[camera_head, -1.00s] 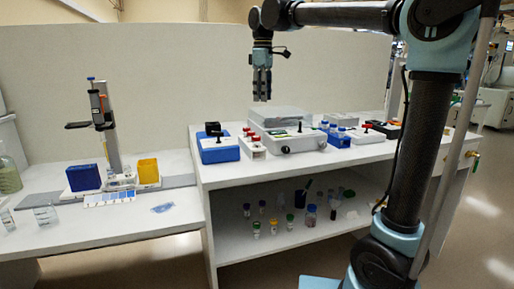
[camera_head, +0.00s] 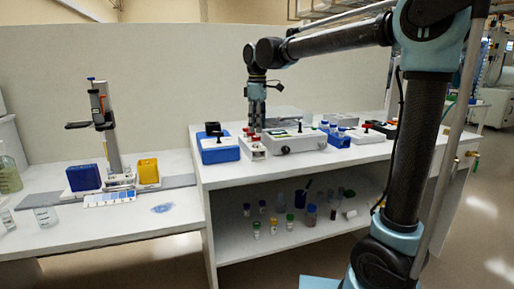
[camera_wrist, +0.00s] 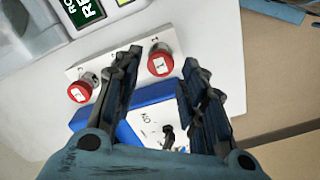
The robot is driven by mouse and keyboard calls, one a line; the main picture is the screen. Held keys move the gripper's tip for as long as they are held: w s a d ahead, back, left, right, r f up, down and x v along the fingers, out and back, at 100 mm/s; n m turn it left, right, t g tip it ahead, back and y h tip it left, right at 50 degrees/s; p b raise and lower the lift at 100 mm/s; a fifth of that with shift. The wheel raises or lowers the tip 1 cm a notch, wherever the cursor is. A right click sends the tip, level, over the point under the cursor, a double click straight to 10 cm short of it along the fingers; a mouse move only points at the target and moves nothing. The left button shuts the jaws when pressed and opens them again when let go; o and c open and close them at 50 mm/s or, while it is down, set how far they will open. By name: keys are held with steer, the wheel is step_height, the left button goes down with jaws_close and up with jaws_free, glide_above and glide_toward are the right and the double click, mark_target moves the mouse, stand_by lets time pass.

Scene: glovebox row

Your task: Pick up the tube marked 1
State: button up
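A small white rack (camera_wrist: 120,66) holds two red-capped tubes. One red cap (camera_wrist: 163,62) shows between my fingertips, and the other red cap (camera_wrist: 82,90) is outside the left finger. My gripper (camera_wrist: 162,70) is open, pointing down over the rack, with a finger on either side of the first cap. Whether the fingers touch it cannot be told. In the head view my gripper (camera_head: 257,124) is just above the rack (camera_head: 252,151).
A blue box with a white top (camera_head: 219,149) stands left of the rack. A white instrument (camera_head: 296,141) stands right of it. A blue rack of tubes (camera_head: 338,137) is further right. Several bottles and vials (camera_head: 290,220) stand on the lower shelf.

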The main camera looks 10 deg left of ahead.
mark_target(256, 137)
steer(key=shift+a+f, duration=0.2)
steer(key=shift+f, duration=2.55)
steer(key=shift+c, duration=0.6)
steer(key=c, duration=0.6)
